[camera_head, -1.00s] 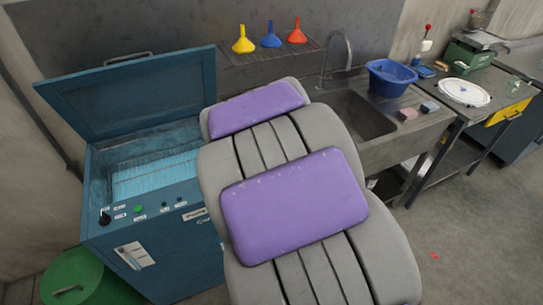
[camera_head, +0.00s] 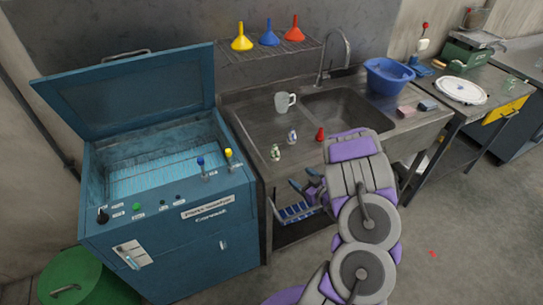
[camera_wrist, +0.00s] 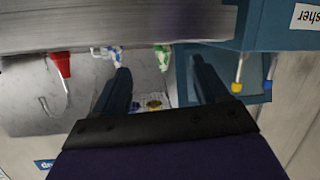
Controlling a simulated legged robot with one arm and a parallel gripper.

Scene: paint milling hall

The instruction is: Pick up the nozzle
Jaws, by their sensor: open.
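No single thing is clearly the nozzle; several small pieces could be it. On the sink bench stand a green-and-white piece (camera_head: 275,153), a blue-and-white piece (camera_head: 292,136) and a red cone-shaped piece (camera_head: 319,134). The wrist view, upside down, shows the green-and-white piece (camera_wrist: 162,56), the blue-and-white piece (camera_wrist: 112,55) and the red one (camera_wrist: 62,66). My gripper (camera_head: 303,188) is open and empty, by the bench front. In the wrist view, my gripper (camera_wrist: 160,66) has its fingers apart, with the green-and-white piece beyond the gap. Nothing touches the fingers.
A white mug (camera_head: 284,102) and blue basin (camera_head: 389,76) are on the bench. The blue washer (camera_head: 170,245) stands left with its lid up; blue (camera_head: 201,163) and yellow (camera_head: 229,154) knobbed parts rise from it. Three funnels (camera_head: 269,39) sit behind.

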